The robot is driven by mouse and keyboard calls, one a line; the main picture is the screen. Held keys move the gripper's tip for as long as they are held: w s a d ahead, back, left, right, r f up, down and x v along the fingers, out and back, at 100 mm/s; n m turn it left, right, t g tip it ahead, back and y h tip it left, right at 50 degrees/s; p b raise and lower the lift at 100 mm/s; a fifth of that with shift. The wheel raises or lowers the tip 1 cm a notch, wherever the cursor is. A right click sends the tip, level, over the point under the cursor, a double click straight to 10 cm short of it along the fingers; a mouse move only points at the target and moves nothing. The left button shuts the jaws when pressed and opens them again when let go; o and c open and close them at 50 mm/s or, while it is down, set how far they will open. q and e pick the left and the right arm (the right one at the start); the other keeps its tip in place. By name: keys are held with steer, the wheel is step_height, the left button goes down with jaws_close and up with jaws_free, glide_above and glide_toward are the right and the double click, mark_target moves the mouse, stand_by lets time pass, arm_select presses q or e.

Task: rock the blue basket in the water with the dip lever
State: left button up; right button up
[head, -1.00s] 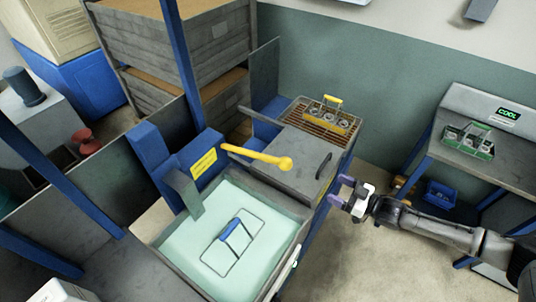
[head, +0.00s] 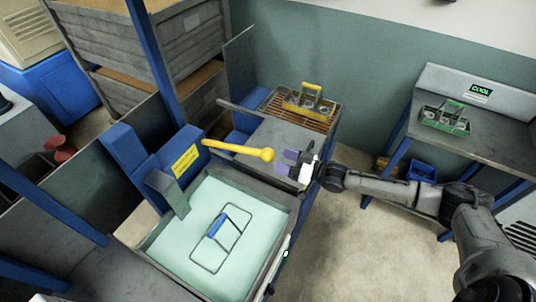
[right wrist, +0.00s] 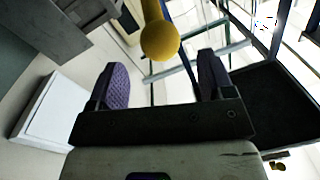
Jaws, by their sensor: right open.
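The blue basket (head: 216,226) sits in the pale green water of the grey tank (head: 284,225); its blue handle and thin wire frame show at the surface. The dip lever (head: 238,150) is a yellow bar with a round knob, reaching rightward from the blue housing above the tank. My right gripper (head: 285,160) is open, its purple fingertips just right of the knob. In the right wrist view the knob (right wrist: 160,41) is ahead of the open fingers (right wrist: 160,85), roughly centred between them. My left gripper is not in view.
A yellow-handled basket (head: 309,101) stands on a brown grate behind the tank. A green basket (head: 445,117) stands on the grey bench at right, under a COOL display. A blue post and a blue housing (head: 165,160) stand left of the lever.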

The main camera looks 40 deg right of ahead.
mark_target(268, 154)
steer(key=x, duration=0.4)
steer(key=shift+w+a, duration=0.15)
steer(key=shift+w, duration=0.05)
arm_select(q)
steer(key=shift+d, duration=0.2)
arm_select(e)
steer(key=shift+x, duration=0.75)
steer(key=shift+c, duration=0.3)
